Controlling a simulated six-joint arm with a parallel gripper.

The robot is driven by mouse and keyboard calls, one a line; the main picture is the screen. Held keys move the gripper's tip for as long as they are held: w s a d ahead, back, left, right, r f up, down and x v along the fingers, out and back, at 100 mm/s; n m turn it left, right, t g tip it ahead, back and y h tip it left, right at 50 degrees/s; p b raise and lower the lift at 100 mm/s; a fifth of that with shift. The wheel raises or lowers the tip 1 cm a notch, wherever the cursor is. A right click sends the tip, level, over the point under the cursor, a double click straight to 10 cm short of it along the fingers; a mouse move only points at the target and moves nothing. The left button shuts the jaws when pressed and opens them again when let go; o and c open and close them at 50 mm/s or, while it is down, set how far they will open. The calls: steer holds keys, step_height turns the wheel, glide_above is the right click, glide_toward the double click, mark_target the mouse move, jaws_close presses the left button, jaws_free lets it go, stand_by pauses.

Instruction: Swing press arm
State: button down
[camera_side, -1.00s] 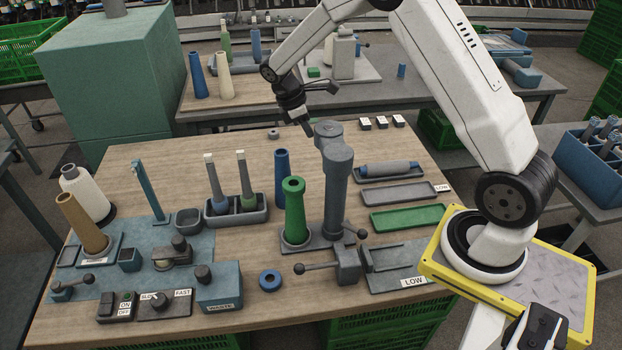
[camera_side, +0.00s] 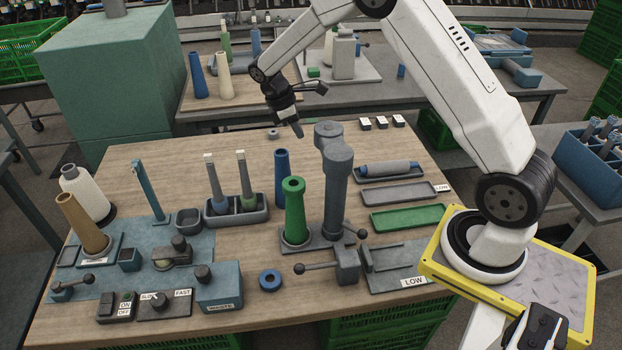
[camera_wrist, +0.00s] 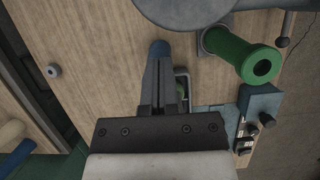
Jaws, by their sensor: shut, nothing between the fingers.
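The press stands right of the table's middle as a thick grey post (camera_side: 337,190) with a short, rounded grey arm (camera_side: 330,131) at its top. In the wrist view a large grey part of the press (camera_wrist: 200,8) shows along the top edge, cut off by the frame. My gripper (camera_side: 299,132) is shut and empty, pointing down, to the left of and behind the press arm in the side view. It appears apart from the arm. In the wrist view my fingers (camera_wrist: 159,68) lie together, with the arm beyond their tips.
A green cone (camera_side: 295,210) stands just left of the post, and a blue cone (camera_side: 281,178) stands behind it. Both show in the wrist view, the green one (camera_wrist: 245,58) at right. A ball-ended lever (camera_side: 318,267) sits in front.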

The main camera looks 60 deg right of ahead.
steer(key=a+v, duration=0.1)
steer(key=v, duration=0.9)
steer(key=shift+w, duration=0.4)
steer(key=shift+s+a, duration=0.1)
steer(key=s+a+f+m+t+y, duration=0.1)
steer(key=s+a+f+m+t, duration=0.1)
steer(key=s, duration=0.5)
steer(key=s+a+f+m+t+y, duration=0.1)
steer(key=s+a+f+m+t, duration=0.1)
steer(key=s, duration=0.5)
steer(key=s+a+f+m+t+y, duration=0.1)
steer(key=s+a+m, duration=0.3)
steer(key=s, duration=0.4)
steer(key=shift+a+f+m+t, duration=0.3)
steer(key=shift+f+t, duration=0.1)
steer(key=shift+f, duration=0.1)
